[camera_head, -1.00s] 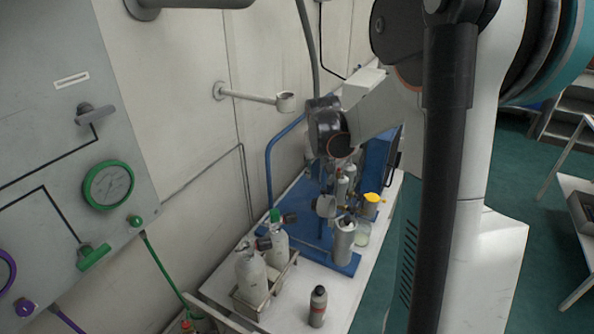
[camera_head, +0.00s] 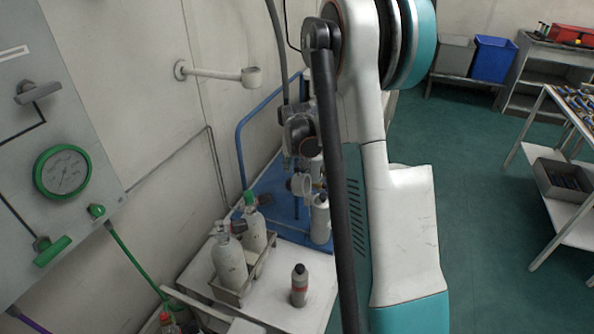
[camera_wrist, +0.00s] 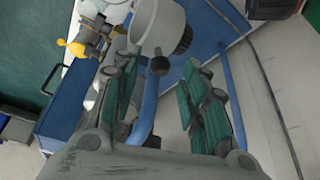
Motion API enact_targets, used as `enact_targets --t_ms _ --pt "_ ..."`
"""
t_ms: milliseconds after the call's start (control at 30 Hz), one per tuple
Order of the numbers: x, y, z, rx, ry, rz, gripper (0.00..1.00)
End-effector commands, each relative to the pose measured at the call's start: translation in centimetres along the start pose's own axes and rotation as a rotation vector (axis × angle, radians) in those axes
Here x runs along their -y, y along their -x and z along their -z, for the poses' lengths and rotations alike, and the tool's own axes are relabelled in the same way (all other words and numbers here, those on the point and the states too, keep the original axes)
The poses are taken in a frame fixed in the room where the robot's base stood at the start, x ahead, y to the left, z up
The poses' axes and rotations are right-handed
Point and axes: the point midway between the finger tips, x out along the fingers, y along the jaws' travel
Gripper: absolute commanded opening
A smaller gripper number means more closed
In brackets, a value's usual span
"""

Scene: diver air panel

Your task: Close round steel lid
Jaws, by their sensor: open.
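A round pale grey-metal piece (camera_wrist: 160,24), likely the steel lid, shows at the top of the wrist view; I cannot tell how far it stands open. A dark ribbed knob (camera_wrist: 183,40) sits beside it, and a small black ball (camera_wrist: 159,66) is just below. My gripper (camera_wrist: 165,90) is open, its green-padded fingers on either side of the ball, with no clear contact. In the head view a small round grey piece (camera_head: 302,184), perhaps the same lid, is below my gripper (camera_head: 302,150). My arm partly hides that area.
White-grey bottles (camera_head: 229,262) stand in a metal rack on the white table (camera_head: 270,305). A small grey bottle (camera_head: 300,286) stands nearby. A grey canister (camera_head: 320,222) is on the blue stand. A wall arm with a ring (camera_head: 250,76) projects at left.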

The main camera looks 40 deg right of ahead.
Motion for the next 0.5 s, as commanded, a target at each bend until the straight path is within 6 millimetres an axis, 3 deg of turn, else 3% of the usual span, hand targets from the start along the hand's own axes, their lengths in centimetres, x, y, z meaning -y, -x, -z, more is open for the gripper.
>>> enact_targets --t_ms 200,500 --pt "0.0 -1.6 0.0 0.0 0.0 0.0 0.4" --pt "0.0 -1.7 0.0 0.0 0.001 0.0 0.4"
